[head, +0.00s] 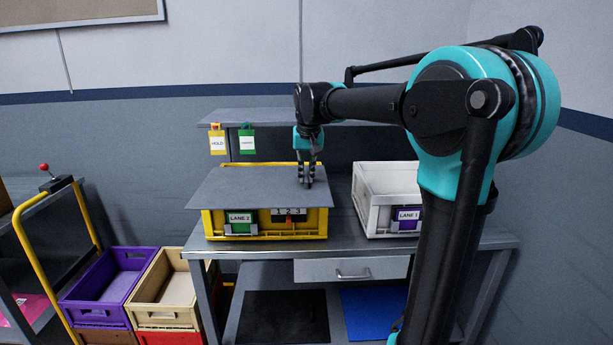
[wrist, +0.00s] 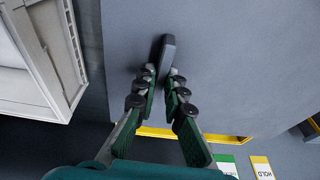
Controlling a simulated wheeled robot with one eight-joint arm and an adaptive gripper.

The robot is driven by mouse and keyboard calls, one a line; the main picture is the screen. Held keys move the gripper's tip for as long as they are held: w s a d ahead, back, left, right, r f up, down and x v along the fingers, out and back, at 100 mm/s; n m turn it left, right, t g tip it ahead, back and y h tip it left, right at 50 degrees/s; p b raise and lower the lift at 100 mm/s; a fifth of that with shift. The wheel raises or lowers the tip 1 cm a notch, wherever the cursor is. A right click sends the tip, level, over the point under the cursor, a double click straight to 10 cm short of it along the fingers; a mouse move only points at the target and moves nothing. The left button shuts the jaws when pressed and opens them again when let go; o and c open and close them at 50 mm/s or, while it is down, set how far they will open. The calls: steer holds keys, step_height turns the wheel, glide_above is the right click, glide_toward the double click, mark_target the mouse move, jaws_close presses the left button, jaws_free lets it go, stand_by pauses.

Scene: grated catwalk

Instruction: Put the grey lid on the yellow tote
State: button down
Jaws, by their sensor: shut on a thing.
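The grey lid (head: 245,187) is a flat sheet over the yellow tote (head: 262,222), which stands on the bench with a green LANE 2 card on its front. The lid reaches past the tote's left side, and a strip of yellow rim shows behind it. I cannot tell whether the lid touches the rim. My gripper (head: 307,182) points down at the lid's right part. In the wrist view my gripper (wrist: 163,85) is shut on the dark handle (wrist: 168,50) of the lid. The tote's yellow rim (wrist: 215,137) shows past the lid's edge there.
A white tote (head: 385,195) with a LANE 1 card stands right of the yellow tote, with a gap between. A shelf (head: 285,118) with hanging HOLD (head: 217,142) and green (head: 247,141) tags is behind. Purple (head: 105,288) and tan (head: 165,288) bins stand lower left.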

steer(key=shift+w+d, duration=0.15)
steer(key=shift+w, duration=5.4)
steer(key=shift+s+x, duration=0.2)
steer(key=shift+x, duration=0.7)
steer(key=shift+f, duration=0.1)
steer(key=c, duration=1.1)
jaws_free()
steer(key=shift+c, duration=0.2)
steer(key=shift+s, duration=0.1)
